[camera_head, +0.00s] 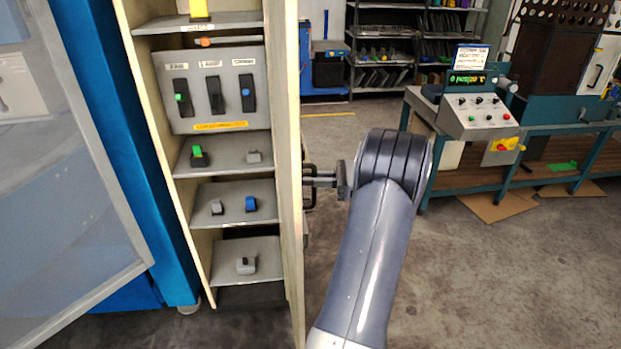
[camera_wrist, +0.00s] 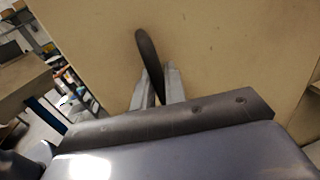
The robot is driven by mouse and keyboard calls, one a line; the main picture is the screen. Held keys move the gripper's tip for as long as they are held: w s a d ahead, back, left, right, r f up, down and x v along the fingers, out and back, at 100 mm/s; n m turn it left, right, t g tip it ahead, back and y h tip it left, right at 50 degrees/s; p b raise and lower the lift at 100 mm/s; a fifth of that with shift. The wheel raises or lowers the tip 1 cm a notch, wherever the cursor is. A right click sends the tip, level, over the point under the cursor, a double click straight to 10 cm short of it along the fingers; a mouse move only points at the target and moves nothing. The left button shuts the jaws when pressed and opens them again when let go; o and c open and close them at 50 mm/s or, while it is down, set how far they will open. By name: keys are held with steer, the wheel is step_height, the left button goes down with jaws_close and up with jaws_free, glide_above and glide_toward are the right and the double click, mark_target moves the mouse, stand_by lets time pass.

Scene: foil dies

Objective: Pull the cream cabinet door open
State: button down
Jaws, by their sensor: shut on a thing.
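The cream cabinet door (camera_head: 288,150) stands open, seen nearly edge-on in the head view, swung out at the right side of the cabinet. Its broad cream face (camera_wrist: 230,60) fills most of the wrist view. A dark handle (camera_head: 308,188) sticks out from the door's right face; it also shows in the wrist view as a dark bar (camera_wrist: 147,52). My gripper (camera_head: 316,181) reaches the handle from the right. In the wrist view its two grey fingers (camera_wrist: 157,88) are shut on the handle, one on each side. The handle's lower part is hidden behind my wrist.
The open cabinet shows shelves with small parts and a grey switch panel (camera_head: 212,88). A blue-framed machine (camera_head: 165,200) stands close on the left. A teal workbench with a control box (camera_head: 480,115) stands at the right. The floor (camera_head: 480,290) at lower right is clear.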

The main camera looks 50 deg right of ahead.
stand_by(0.3)
steer(key=c, duration=1.6)
jaws_free()
steer(key=shift+o, duration=0.2)
steer(key=shift+d, duration=0.1)
steer(key=p+v, duration=0.5)
steer(key=v, duration=0.5)
steer(key=shift+s+d+r, duration=0.15)
steer(key=shift+r, duration=0.05)
steer(key=shift+s+f+p, duration=0.15)
steer(key=shift+p, duration=0.25)
steer(key=shift+f+b, duration=0.2)
steer(key=shift+b, duration=0.3)
